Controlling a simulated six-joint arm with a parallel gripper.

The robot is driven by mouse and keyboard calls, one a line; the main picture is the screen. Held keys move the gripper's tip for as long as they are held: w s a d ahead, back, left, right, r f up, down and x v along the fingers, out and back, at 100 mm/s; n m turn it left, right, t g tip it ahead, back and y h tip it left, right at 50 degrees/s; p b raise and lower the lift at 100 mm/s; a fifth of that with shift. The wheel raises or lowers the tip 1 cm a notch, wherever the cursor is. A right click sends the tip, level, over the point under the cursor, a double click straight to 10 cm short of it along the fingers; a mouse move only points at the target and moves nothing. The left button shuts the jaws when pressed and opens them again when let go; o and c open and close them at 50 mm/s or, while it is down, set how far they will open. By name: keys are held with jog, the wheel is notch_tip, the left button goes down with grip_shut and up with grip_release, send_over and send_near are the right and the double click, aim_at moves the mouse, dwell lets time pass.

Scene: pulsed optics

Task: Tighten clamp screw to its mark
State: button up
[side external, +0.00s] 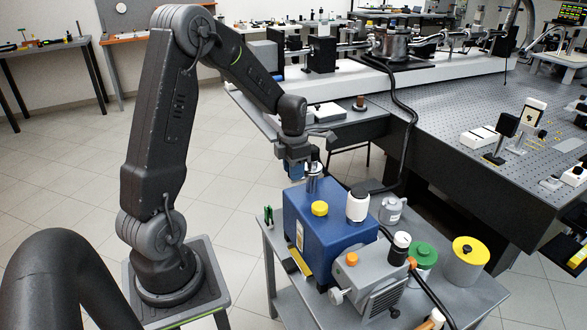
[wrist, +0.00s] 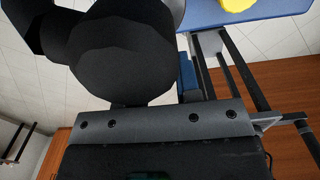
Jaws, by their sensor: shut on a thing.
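In the side external view, my gripper (side external: 309,168) is low over the back part of the blue pump body (side external: 318,235), at a short metal fitting (side external: 313,184) on its top. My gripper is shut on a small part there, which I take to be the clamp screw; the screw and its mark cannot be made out. In the wrist view, a large dark rounded shape (wrist: 125,55) covers the upper left and hides the contact. The blue pump top (wrist: 265,14) shows at the upper right with part of a yellow cap (wrist: 238,4).
A grey cart (side external: 480,294) holds the pump and several containers. A black hose (side external: 407,130) runs down from the optical table (side external: 470,115).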

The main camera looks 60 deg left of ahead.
jog(key=m, duration=0.5)
dwell(0.3)
jog(key=o, duration=0.9)
jog(key=shift+r, duration=0.15)
notch_tip(320, 180, up, 14)
jog(key=shift+f, duration=0.2)
